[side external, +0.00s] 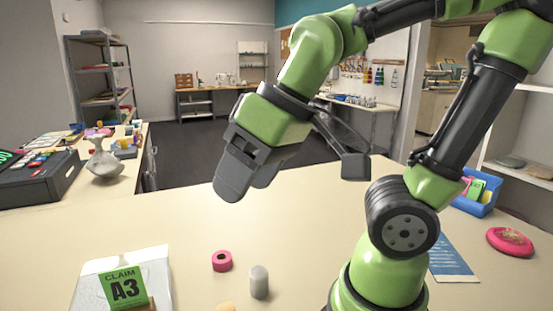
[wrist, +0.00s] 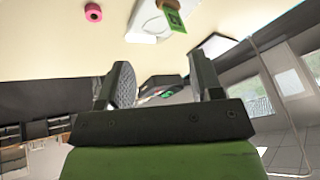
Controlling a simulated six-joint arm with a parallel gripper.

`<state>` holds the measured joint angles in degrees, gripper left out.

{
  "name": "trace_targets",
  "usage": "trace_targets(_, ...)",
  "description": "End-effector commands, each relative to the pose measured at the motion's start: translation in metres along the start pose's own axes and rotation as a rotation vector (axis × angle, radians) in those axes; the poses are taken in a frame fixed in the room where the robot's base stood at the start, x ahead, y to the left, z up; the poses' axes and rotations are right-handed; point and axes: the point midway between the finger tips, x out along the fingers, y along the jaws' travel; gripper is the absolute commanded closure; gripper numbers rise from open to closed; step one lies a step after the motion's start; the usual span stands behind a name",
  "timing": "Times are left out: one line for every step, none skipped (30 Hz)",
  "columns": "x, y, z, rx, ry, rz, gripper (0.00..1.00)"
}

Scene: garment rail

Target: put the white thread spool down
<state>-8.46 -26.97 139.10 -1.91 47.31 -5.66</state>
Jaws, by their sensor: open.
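A pale grey-white upright cylinder (side external: 259,282), which looks like the white thread spool, stands on the table near the front edge of the side view. My gripper (side external: 248,184) is raised well above the table, up and slightly left of the cylinder, apart from it. The wrist view shows the two fingers (wrist: 163,82) spread, with nothing held between them. I cannot make out the cylinder in the wrist view.
A pink ring-shaped roll (side external: 222,261) lies just left of the cylinder. A green claim card marked A3 (side external: 124,287) stands by a white flat packet (side external: 90,289). A blue bin (side external: 480,199) and pink dish (side external: 510,242) are at right. The table's middle is clear.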

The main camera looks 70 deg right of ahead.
Motion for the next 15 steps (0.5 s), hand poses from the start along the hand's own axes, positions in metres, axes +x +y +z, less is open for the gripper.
trace_targets(-0.012,0.006,0.003,0.074,0.055,-0.004,0.41)
trace_targets(-0.017,0.008,0.006,0.110,0.077,-0.008,0.41)
trace_targets(-0.022,0.010,0.009,0.152,0.103,-0.012,0.41)
trace_targets(-0.025,0.011,0.010,0.178,0.120,-0.014,0.41)
trace_targets(-0.028,0.012,0.012,0.200,0.133,-0.016,0.41)
trace_targets(-0.031,0.013,0.014,0.224,0.147,-0.019,0.41)
trace_targets(-0.032,0.014,0.015,0.236,0.155,-0.020,0.41)
trace_targets(-0.033,0.014,0.016,0.246,0.161,-0.022,0.41)
trace_targets(-0.034,0.015,0.017,0.255,0.167,-0.023,0.41)
trace_targets(-0.035,0.015,0.017,0.259,0.168,-0.023,0.41)
trace_targets(-0.035,0.015,0.017,0.261,0.169,-0.023,0.41)
trace_targets(-0.035,0.015,0.017,0.261,0.169,-0.023,0.41)
trace_targets(-0.035,0.015,0.017,0.261,0.168,-0.024,0.41)
trace_targets(-0.035,0.015,0.017,0.260,0.168,-0.024,0.41)
trace_targets(-0.034,0.015,0.017,0.259,0.168,-0.024,0.41)
